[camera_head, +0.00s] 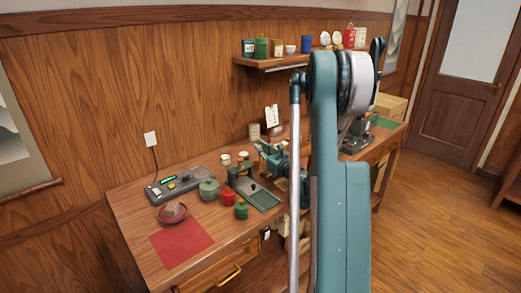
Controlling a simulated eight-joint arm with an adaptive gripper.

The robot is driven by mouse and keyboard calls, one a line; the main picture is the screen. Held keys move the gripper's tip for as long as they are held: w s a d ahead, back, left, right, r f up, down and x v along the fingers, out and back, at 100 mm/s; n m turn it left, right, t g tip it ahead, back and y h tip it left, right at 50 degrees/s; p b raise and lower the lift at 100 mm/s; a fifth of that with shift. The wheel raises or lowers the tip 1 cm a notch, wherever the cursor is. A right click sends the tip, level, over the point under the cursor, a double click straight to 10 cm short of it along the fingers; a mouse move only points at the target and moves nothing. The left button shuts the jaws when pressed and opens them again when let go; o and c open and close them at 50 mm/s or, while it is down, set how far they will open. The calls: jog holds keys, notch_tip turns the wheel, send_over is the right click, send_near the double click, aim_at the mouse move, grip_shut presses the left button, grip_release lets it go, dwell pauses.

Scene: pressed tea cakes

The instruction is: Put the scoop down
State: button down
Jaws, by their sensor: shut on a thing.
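My gripper (268,155) is teal and dark, left of my large upright arm link, over the back of the workbench (135,208). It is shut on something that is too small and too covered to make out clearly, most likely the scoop. The scoop's bowl and handle cannot be told apart from the jaws. Whether the held thing touches anything cannot be told.
A grey device (175,188), a reddish bowl (173,212) and a red mat (181,243) lie further left. A shelf (272,62) hangs above.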

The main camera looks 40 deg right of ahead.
jog(key=shift+f, duration=0.2)
jog(key=c, duration=2.5)
grip_release()
jog(key=shift+o, duration=0.2)
jog(key=shift+r, duration=0.25)
jog(key=s, duration=0.4)
jog(key=s+a+p, duration=0.1)
jog(key=s, duration=0.7)
jog(key=shift+a+p, duration=0.3)
jog(key=shift+a, duration=0.1)
jog(key=shift+w, duration=0.1)
